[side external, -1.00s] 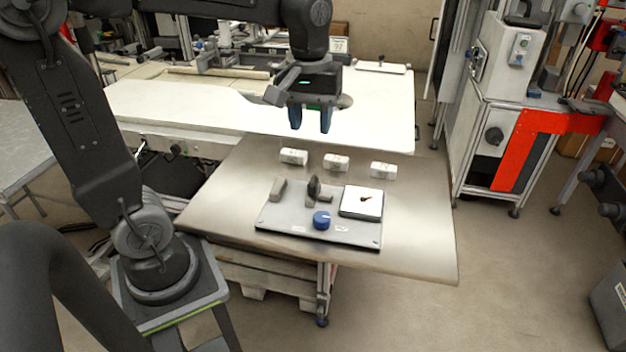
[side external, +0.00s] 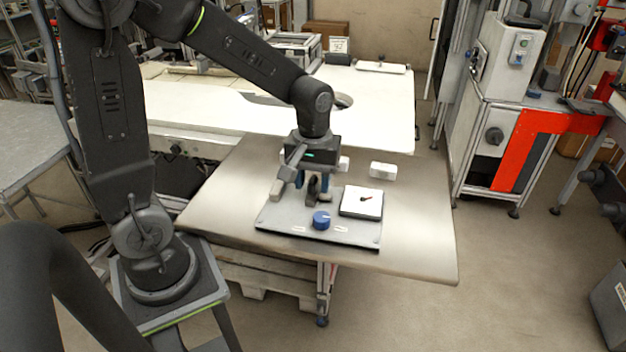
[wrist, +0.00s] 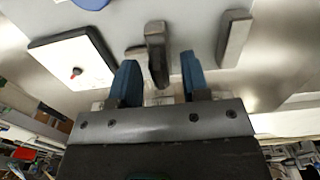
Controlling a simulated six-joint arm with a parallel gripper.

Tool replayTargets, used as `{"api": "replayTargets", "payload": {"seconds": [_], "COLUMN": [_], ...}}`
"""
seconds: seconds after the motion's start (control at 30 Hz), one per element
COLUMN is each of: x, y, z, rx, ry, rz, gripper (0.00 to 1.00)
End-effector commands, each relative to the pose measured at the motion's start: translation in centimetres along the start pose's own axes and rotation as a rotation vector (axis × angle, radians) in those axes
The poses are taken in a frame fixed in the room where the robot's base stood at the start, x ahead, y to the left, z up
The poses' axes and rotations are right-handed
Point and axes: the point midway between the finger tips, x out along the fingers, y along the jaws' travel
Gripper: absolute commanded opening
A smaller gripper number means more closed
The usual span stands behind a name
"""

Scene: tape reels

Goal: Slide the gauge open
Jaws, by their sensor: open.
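A grey panel (side external: 290,217) lies on the table. It carries a grey block (side external: 276,194), a dark upright piece (side external: 312,194), a white square plate with a small red-and-dark pointer (side external: 350,207) and a blue knob (side external: 321,220). I cannot tell for sure which part is the gauge. My gripper (side external: 312,181) is open, pointing down over the dark upright piece. In the wrist view its blue fingers (wrist: 159,68) stand on either side of the dark piece (wrist: 155,40), with gaps visible. The grey block (wrist: 235,38) is to the right, the white plate (wrist: 58,58) to the left.
A white block (side external: 383,170) stands on the table (side external: 420,230) behind the panel; another (side external: 344,163) is partly hidden by my gripper. A white-topped bench (side external: 385,110) is farther back. The table is clear to the right of the panel.

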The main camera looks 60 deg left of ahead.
Motion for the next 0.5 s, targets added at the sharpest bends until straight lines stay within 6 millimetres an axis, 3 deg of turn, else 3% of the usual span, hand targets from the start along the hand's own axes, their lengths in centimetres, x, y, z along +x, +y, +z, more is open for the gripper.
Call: {"api": "replayTargets", "payload": {"seconds": [0.33,0.5], "x": [0.40,0.38], "y": [0.00,0.00], "z": [0.00,0.00], "rx": [0.000,0.000], "ry": [0.001,0.001], "rz": [0.001,0.001], "gripper": [0.43,0.26]}}
